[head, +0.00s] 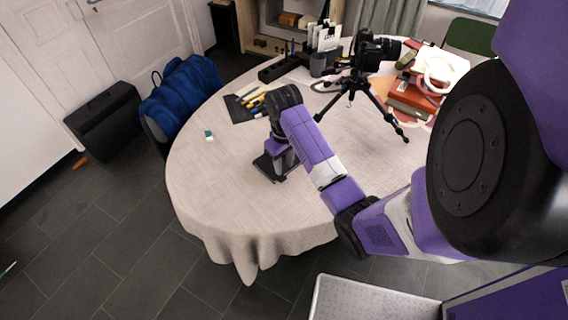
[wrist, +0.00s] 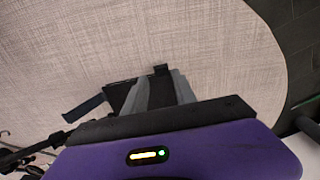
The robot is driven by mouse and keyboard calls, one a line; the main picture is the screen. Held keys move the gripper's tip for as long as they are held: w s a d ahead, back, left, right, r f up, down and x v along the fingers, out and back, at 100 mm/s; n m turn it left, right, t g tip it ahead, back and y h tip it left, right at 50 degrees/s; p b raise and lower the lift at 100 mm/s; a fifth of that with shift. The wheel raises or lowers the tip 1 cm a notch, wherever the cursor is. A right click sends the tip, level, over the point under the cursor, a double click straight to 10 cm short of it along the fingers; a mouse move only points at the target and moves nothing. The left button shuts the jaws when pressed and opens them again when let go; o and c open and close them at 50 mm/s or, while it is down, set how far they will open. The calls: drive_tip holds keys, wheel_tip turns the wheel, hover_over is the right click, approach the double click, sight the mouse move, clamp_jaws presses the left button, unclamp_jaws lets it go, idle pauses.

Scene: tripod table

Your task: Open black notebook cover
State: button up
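The black notebook (head: 264,168) lies on the cloth-covered round table, on the near side of its middle. My gripper (head: 281,165) points down over it and hides much of it. In the wrist view, part of the dark notebook (wrist: 121,92) shows between and left of the two grey fingers of my gripper (wrist: 161,84). The fingers stand apart with a narrow dark gap between them, and nothing is seen gripped. A dark strip (wrist: 84,107) sticks out to the left of the notebook. The cover looks shut, though its edges are mostly hidden.
The table (head: 205,180) is clear to the left of my gripper. Pens on a dark mat (head: 240,107), a camera on a black tripod (head: 352,90) and red books (head: 412,97) stand behind. A small teal-white block (head: 209,136) lies left. A blue bag (head: 185,92) is beyond the table.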

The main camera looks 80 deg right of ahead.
sight(284, 177)
drive_tip(key=shift+f+b, duration=1)
drive_tip(key=shift+f, duration=1.55)
drive_tip(key=c, duration=0.4)
